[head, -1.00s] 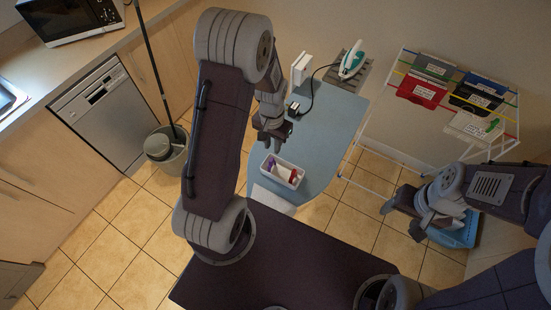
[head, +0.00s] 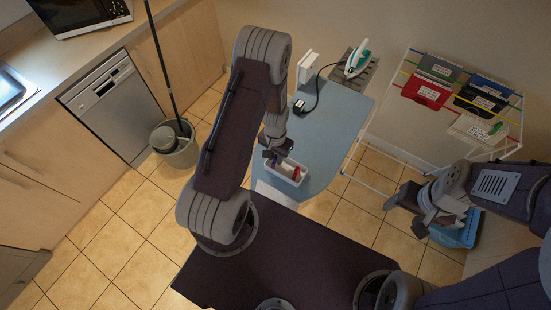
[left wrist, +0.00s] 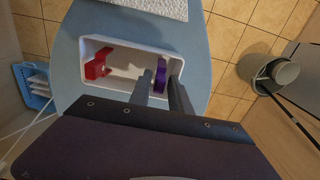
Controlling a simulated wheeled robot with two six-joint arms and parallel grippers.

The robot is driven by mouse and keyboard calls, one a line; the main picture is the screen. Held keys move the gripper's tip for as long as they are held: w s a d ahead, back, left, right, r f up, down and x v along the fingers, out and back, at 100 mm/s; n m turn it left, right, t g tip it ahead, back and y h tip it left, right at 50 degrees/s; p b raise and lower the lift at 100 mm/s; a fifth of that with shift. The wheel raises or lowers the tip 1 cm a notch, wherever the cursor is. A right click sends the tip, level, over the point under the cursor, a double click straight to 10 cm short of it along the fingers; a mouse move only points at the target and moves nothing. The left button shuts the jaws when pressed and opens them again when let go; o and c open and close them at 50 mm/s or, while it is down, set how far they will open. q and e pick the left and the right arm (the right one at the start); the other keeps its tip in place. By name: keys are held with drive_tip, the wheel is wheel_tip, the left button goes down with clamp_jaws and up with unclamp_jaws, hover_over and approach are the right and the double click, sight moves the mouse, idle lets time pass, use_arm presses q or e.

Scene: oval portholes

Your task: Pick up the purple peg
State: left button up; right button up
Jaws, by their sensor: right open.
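The purple peg (left wrist: 160,76) stands at one end of a white tray (left wrist: 125,46); in the head view the peg (head: 274,161) is partly hidden by my left gripper. My left gripper (head: 271,154) is over that end of the tray. In the left wrist view its two fingers (left wrist: 161,82) are apart, one to each side of the purple peg, with gaps between. I cannot tell how far down they reach. My right gripper (head: 404,214) is open, far to the right of the tray.
A red piece (left wrist: 97,66) is at the tray's other end. The tray stands on a blue ironing board (head: 330,125) with a white cloth (left wrist: 150,6) beside it. An iron (head: 356,60) and a drying rack (head: 405,112) are further off.

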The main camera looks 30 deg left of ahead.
use_arm(q)
drive_tip(key=shift+s, duration=0.1)
clamp_jaws()
